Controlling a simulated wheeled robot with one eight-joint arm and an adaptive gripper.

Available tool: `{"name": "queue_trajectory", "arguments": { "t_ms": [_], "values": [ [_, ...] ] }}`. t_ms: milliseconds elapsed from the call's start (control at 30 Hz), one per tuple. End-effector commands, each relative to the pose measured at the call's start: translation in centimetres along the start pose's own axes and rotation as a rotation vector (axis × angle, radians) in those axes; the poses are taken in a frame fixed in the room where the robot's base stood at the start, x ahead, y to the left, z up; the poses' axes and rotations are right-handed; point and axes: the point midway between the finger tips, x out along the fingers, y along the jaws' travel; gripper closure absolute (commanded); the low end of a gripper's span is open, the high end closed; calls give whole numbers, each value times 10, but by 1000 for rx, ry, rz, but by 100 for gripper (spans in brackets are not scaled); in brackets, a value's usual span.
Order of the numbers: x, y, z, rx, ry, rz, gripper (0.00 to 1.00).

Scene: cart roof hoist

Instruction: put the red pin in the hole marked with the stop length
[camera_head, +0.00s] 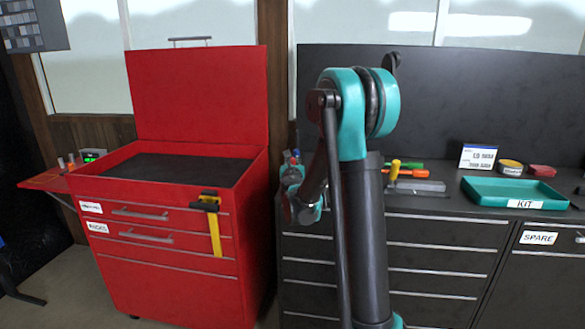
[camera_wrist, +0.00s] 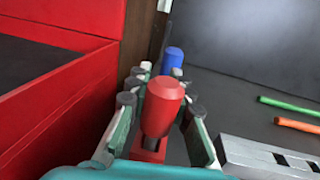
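The red pin (camera_wrist: 163,103) stands between the fingers of my gripper (camera_wrist: 160,98) in the wrist view, its thick head toward the camera. Dark gaps show between the pin and the fingers, so my gripper looks open around it. The pin's lower end is partly hidden. A blue pin (camera_wrist: 173,61) stands just beyond the fingertips. In the head view, my gripper (camera_head: 292,180) is left of my arm, with small red and blue tops beside it, largely hidden. A white card (camera_head: 477,156) with text stands on the counter; its print is too small to read surely. No marked hole is clearly visible.
A red tool cart (camera_head: 170,250) with a raised lid stands left of my gripper. A yellow-and-black clamp hangs on its corner (camera_head: 211,225). On the dark counter lie green and orange tools, a grey block (camera_wrist: 262,157) and a teal KIT tray (camera_head: 480,194).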

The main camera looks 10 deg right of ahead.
Motion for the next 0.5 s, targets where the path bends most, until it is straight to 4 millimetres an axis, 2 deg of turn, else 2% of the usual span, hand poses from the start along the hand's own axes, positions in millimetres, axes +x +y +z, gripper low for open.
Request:
{"name": "queue_trajectory", "arguments": {
  "t_ms": [67,500],
  "values": [
    [0,0,0,0,0,0,100],
    [0,0,0,0,0,0,100]
  ]
}}
